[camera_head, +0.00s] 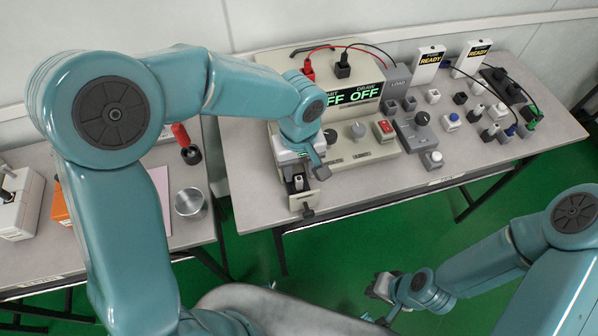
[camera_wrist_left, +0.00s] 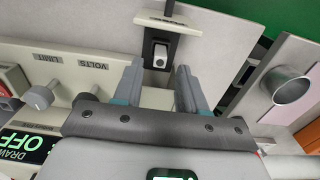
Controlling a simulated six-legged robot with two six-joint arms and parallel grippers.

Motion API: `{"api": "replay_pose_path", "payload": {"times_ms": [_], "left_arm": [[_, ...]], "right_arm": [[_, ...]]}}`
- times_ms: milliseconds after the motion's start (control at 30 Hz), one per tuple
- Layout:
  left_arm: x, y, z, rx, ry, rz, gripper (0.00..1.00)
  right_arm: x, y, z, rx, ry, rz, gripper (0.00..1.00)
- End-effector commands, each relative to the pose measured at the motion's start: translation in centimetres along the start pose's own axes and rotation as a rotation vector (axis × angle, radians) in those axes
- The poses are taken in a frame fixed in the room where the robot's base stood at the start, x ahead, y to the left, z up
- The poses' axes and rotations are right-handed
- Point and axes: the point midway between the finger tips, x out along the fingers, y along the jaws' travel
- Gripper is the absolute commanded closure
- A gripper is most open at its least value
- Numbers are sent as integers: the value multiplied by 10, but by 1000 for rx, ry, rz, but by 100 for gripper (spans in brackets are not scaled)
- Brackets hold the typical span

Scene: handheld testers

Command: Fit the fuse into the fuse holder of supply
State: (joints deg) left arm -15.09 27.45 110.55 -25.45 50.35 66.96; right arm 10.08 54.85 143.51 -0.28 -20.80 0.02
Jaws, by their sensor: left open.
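The supply (camera_head: 360,152) is a beige box with a green OFF display. A small drawer-like fuse holder (camera_head: 305,200) sticks out from its lower left front, and it also shows in the left wrist view (camera_wrist_left: 175,24). A small grey-white piece (camera_wrist_left: 162,50) sits in its dark slot; I cannot tell whether it is the fuse. My left gripper (camera_head: 311,168) is just above and behind the holder. In the left wrist view its open, empty fingers (camera_wrist_left: 159,68) point at the slot, one to either side. My right gripper (camera_head: 380,300) hangs low over the floor, its jaws unclear.
Knobs and a red switch (camera_head: 385,127) line the supply's front. Leads, a LOAD box (camera_head: 397,82), READY testers (camera_head: 430,57) and small blocks stand to the right. The front table edge is close.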

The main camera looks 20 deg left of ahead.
Motion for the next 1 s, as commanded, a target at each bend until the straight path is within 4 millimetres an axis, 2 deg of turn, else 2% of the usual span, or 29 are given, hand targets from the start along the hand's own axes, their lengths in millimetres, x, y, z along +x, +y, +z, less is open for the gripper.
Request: {"api": "replay_pose_path", "payload": {"times_ms": [33,200,400,567,1000], "left_arm": [[-15,1,-1,0,5,5,59],[-54,1,-1,0,4,4,59],[-83,1,0,1,2,2,59],[-90,0,0,0,1,1,59],[-89,0,0,0,0,0,59]], "right_arm": [[-2,-1,0,0,0,0,100],[-6,-2,0,0,0,0,100],[-8,-3,0,0,0,0,100],[-8,-3,0,0,0,0,100],[-8,-3,0,0,0,0,100]]}}
